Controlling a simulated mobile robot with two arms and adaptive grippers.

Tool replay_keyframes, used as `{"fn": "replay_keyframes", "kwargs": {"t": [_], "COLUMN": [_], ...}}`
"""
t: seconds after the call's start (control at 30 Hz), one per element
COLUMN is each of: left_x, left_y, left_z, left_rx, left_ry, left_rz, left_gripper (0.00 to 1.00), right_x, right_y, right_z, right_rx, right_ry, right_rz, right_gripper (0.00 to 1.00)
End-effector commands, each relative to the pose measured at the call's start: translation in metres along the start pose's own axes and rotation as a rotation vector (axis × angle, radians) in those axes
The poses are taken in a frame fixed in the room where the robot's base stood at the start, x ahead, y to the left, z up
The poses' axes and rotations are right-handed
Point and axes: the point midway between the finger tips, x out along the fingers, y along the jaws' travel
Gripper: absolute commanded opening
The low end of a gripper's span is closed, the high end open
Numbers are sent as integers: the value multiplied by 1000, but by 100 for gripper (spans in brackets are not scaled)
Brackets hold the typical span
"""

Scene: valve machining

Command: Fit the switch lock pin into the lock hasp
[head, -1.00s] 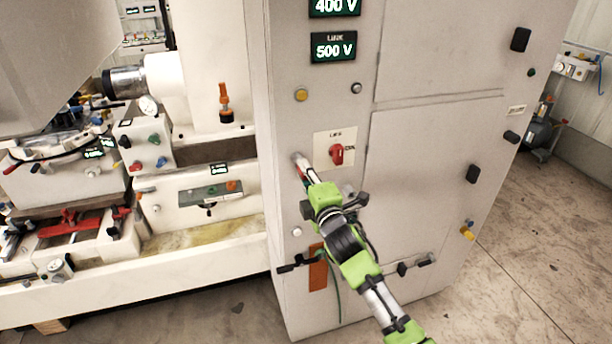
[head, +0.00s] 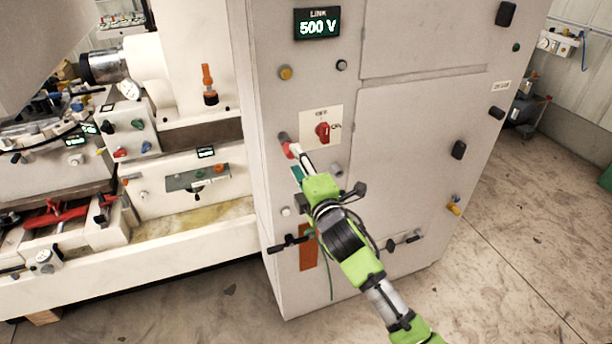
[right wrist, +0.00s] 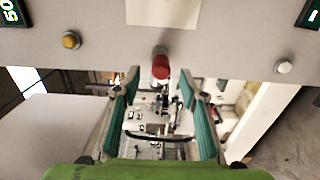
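The lock pin is a short grey cylinder with a red end (head: 290,150), sticking out of the cabinet front just left of the switch plate. In the right wrist view its red end (right wrist: 160,68) faces me, just beyond the fingertips and centred between them. My right gripper (head: 298,165) is open, its fingers apart and teal pads facing each other; it also shows in the right wrist view (right wrist: 160,82). Nothing is between the pads. The red rotary switch (head: 322,131) is on its pale OFF/ON plate (head: 335,113). I cannot make out the hasp clearly. My left gripper is out of view.
The grey cabinet (head: 400,130) carries a 500 V display (head: 317,23), a yellow button (head: 285,73) and a white button (head: 286,211). An orange strip (head: 308,247) is low on its front. A white machine (head: 160,225) stands to the left. The floor at right is mostly clear.

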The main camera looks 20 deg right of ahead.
Motion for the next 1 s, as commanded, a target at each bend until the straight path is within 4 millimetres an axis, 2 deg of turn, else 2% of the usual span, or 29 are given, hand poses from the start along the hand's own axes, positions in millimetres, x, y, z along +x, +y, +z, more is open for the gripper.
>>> {"fn": "replay_keyframes", "kwargs": {"t": [0.03, 0.2, 0.4, 0.9, 1.0], "left_x": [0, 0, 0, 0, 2], "left_y": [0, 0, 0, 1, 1], "left_z": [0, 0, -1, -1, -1], "left_rx": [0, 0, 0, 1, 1], "left_ry": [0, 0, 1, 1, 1], "left_rz": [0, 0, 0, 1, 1], "left_gripper": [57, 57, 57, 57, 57], "right_x": [-12, -45, -65, -68, -67], "right_y": [-1, -1, 0, 1, -9], "right_z": [0, 0, 0, 0, 1], "right_rx": [-1, 0, 0, 0, 9], "right_ry": [0, 0, -1, -1, -1], "right_rz": [-1, -1, 0, 1, -13], "right_gripper": [39, 39, 39, 39, 39]}}
